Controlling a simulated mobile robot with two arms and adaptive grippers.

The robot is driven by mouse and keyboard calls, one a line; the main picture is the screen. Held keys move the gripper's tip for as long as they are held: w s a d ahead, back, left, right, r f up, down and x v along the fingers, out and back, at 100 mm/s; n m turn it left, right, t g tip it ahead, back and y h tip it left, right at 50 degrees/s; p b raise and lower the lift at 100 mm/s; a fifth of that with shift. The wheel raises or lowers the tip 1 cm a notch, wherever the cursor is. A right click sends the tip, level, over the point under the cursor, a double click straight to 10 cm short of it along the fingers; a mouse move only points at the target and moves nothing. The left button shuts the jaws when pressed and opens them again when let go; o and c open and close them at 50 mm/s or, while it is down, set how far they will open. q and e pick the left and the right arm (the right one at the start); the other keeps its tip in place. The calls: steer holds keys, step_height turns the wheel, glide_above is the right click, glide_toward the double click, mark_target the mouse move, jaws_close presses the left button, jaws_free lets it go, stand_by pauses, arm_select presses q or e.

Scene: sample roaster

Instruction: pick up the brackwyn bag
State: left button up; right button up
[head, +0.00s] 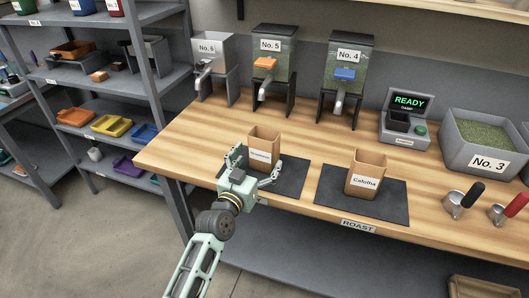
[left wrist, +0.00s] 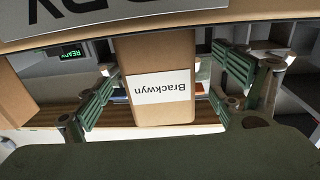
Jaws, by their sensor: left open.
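The brackwyn bag (head: 264,137), an open-topped brown paper bag with a white label, stands upright on the left dark mat (head: 290,184). In the left wrist view the bag (left wrist: 155,55) appears upside down, its "Brackwyn" label facing my gripper. My left gripper (head: 257,163) is open, with one finger at each side of the bag's front. In the left wrist view the green finger pads (left wrist: 163,93) show gaps to the bag on both sides. My right gripper is not in view.
A similar bag labelled "Calotha" (head: 366,172) stands on the right mat (head: 334,202). Dispensers No. 6 (head: 212,55), No. 5 (head: 272,60) and No. 4 (head: 348,62) line the back. A scale reading READY (head: 405,125), bin No. 3 (head: 488,140) and handled scoops (head: 460,202) are right.

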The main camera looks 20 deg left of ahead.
mark_target(260, 158)
arm_select(q)
steer(key=w, duration=0.3)
steer(key=shift+w+d, duration=0.3)
steer(key=shift+w, duration=0.05)
steer(key=shift+w+f, duration=0.15)
steer(key=shift+w, duration=0.05)
steer(key=c, duration=1.4)
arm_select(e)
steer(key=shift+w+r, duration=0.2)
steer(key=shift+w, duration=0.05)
